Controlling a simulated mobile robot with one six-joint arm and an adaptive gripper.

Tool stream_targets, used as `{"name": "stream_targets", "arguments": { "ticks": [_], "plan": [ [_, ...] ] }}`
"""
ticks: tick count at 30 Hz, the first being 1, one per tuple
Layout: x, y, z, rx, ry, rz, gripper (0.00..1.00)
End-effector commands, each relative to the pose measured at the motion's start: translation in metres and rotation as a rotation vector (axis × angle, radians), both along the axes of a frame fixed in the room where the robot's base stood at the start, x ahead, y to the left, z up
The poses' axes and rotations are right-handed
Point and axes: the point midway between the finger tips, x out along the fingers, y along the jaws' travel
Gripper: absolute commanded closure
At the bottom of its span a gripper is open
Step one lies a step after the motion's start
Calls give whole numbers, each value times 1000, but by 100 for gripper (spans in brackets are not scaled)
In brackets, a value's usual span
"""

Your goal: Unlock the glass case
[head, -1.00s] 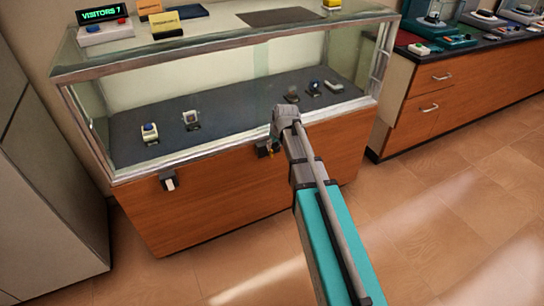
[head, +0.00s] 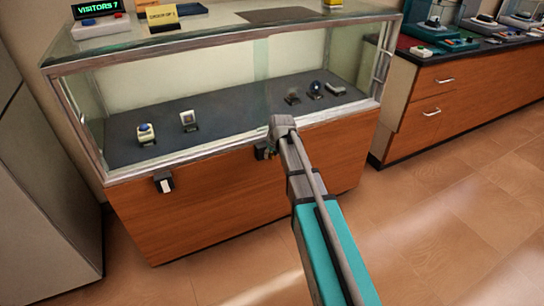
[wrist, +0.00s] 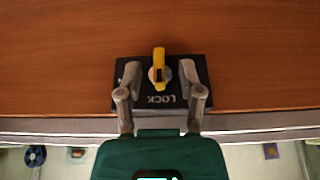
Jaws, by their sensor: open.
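The glass case (head: 200,62) has a wooden base (head: 215,205) and a metal frame. A black lock plate (wrist: 120,101) marked LOCK, upside down in the wrist view, is on the base just under the glass. A yellow key-like knob (wrist: 159,58) stands out from its middle, its long side upright in the wrist view. My gripper (wrist: 159,68) is open, with one finger on each side of the knob and a gap on both sides. In the head view my gripper (head: 272,138) covers most of the lock plate (head: 261,151).
A second dark fitting with a white part (head: 164,183) is on the base further left. Small exhibits (head: 146,133) stand inside the case. A visitors sign (head: 98,9) is on top. A drawer counter (head: 440,100) stands at right, a grey cabinet (head: 40,170) at left. Floor between is clear.

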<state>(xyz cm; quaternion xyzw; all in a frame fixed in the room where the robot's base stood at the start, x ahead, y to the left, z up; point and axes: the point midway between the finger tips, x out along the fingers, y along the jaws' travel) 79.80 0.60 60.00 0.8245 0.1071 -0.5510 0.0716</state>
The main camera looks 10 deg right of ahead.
Motion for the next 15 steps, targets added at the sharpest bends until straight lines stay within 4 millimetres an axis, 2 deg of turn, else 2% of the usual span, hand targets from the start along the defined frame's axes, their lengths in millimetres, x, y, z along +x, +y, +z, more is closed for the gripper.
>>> {"name": "stream_targets", "arguments": {
  "ticks": [9,11,15],
  "plan": [
    [0,0,-1,0,0,0,51],
    [0,0,-1,0,0,0,61],
    [0,0,0,0,0,0,87]
  ]
}}
